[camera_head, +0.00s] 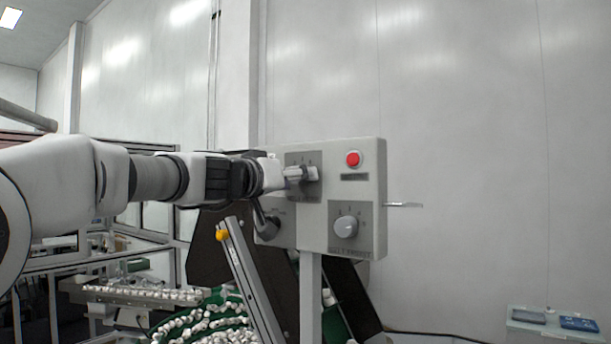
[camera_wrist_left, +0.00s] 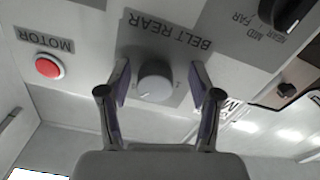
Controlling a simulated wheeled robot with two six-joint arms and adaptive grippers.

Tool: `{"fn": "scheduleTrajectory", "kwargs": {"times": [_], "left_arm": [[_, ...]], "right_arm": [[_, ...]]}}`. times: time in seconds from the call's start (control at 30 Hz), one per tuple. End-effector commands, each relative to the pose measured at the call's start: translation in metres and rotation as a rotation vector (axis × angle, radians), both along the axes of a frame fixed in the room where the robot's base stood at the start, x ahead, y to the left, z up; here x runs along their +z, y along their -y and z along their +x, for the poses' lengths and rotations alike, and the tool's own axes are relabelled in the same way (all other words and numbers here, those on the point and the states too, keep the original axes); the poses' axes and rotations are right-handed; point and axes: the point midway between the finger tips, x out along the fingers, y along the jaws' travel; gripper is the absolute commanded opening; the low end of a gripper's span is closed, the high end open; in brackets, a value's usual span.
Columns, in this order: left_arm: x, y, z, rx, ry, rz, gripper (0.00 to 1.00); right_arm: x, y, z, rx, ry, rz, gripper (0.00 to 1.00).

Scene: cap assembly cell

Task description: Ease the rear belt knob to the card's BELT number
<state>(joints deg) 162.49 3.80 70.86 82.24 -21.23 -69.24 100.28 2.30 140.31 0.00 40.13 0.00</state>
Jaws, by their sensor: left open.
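The rear belt knob (camera_wrist_left: 154,84) is a round grey dial on a dark plate lettered BELT REAR in the left wrist view. A pale mark shows on its face; the scale numbers are too small to read. My left gripper (camera_wrist_left: 158,76) is open, with one finger on each side of the knob and small gaps visible. In the head view my left gripper (camera_head: 306,174) is at the panel's upper left and hides most of the knob. I cannot make out a readable card with a BELT number. My right gripper is not in view.
The grey control panel (camera_head: 373,215) also carries a red button (camera_head: 353,159) marked MOTOR and the front belt knob (camera_head: 346,227). A black selector (camera_wrist_left: 291,12) marked NEAR, MID, FAR is close by. White caps (camera_head: 205,322) lie on a green surface below.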

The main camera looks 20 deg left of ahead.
Motion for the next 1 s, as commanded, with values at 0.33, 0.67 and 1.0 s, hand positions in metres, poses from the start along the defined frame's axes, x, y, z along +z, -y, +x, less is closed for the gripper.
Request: {"fn": "scheduleTrajectory", "kwargs": {"times": [0.33,0.67,1.0], "left_arm": [[0.0005,0.0006,0.0002,0.000,0.001,0.000,0.46],[-0.0008,0.0010,0.0009,0.000,-0.001,0.000,0.04],[-0.0026,0.0015,0.0011,0.000,-0.022,-0.054,0.04]], "right_arm": [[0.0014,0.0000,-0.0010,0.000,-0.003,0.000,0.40],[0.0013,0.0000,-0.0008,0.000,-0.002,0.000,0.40],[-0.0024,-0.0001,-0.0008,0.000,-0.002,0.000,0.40]]}}
